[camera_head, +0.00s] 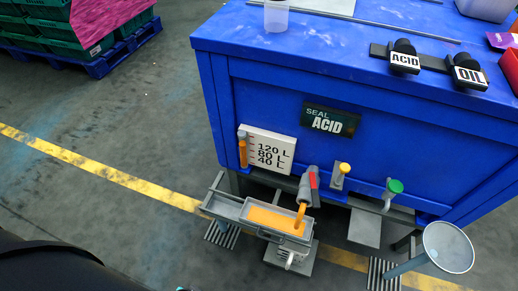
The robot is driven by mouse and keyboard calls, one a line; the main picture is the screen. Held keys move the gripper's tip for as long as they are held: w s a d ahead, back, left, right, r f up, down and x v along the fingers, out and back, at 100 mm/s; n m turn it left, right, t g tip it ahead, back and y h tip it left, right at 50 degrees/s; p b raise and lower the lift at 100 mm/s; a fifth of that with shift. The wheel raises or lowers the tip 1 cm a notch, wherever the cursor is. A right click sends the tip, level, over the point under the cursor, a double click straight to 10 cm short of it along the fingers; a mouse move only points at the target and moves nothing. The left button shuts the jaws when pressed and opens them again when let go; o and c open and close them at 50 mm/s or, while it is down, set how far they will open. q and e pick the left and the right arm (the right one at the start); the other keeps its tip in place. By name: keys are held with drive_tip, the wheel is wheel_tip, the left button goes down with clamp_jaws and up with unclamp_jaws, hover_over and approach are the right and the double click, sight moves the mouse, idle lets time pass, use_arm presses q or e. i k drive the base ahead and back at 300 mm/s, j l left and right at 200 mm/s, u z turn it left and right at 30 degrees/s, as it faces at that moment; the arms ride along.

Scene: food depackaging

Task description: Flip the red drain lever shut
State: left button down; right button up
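The red drain lever (313,180) is on a grey drain spout (304,193) at the lower front of the blue tank (250,95). It lies roughly along the spout. An orange stream (299,214) runs from the spout mouth into a grey tray (245,211) below, which holds orange liquid. Neither of my grippers is in view.
Right of the spout are a yellow-topped valve (344,168) and a green-topped valve (394,187). A level gauge (267,149) is on the tank front. A round disc on a post (447,247) stands at lower right. Green crates (65,30) stand far left; floor between is clear.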

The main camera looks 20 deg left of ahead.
sight(315, 199)
drive_tip(key=j+z, duration=0.2)
drive_tip(key=j, duration=0.35)
drive_tip(key=j+z, duration=0.15)
drive_tip(key=j, duration=0.35)
drive_tip(key=k+j+z, duration=0.2)
drive_tip(key=j, duration=0.3)
drive_tip(key=j+z, duration=0.15)
drive_tip(key=j, duration=0.4)
drive_tip(key=k, duration=0.05)
